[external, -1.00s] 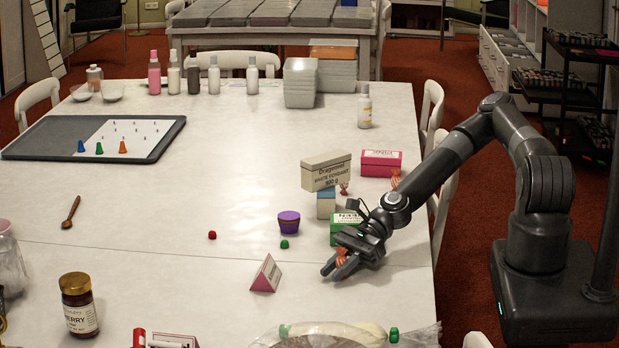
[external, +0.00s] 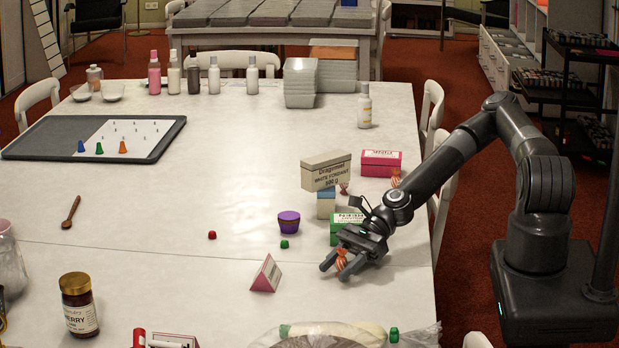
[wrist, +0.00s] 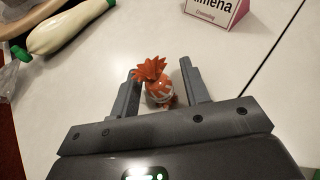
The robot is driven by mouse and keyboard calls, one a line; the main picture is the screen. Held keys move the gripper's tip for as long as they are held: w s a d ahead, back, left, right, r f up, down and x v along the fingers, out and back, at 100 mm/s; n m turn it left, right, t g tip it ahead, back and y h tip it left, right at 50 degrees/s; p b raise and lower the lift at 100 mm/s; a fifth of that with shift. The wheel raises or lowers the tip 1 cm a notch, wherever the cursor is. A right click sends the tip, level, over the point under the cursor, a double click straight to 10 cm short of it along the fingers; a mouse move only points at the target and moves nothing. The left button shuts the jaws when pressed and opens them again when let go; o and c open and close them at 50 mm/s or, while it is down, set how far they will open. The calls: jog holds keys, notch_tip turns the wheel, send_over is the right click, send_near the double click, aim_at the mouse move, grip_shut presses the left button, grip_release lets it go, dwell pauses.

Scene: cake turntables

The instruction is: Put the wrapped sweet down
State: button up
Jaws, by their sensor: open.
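The wrapped sweet (external: 342,260) is orange-red with a frilled wrapper end. It sits between the spread fingers of my gripper (external: 336,267), low over the white table at its right side. In the wrist view the sweet (wrist: 156,84) shows between the two fingertips of my gripper (wrist: 158,82), with gaps visible beside it, nearer the left finger. My gripper is open. The sweet's lower part is partly hidden by the gripper, and I cannot tell exactly how it touches the table.
A pink name card (external: 266,274) stands left of my gripper. A green box (external: 345,222) is just behind it, with a stacked white fondant box (external: 326,172) beyond. A purple cup (external: 288,222) stands behind left. A plastic bag (external: 330,335) lies in front. The table between is clear.

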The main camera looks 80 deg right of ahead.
jog(key=v, duration=1.1)
jog(key=shift+r, duration=0.1)
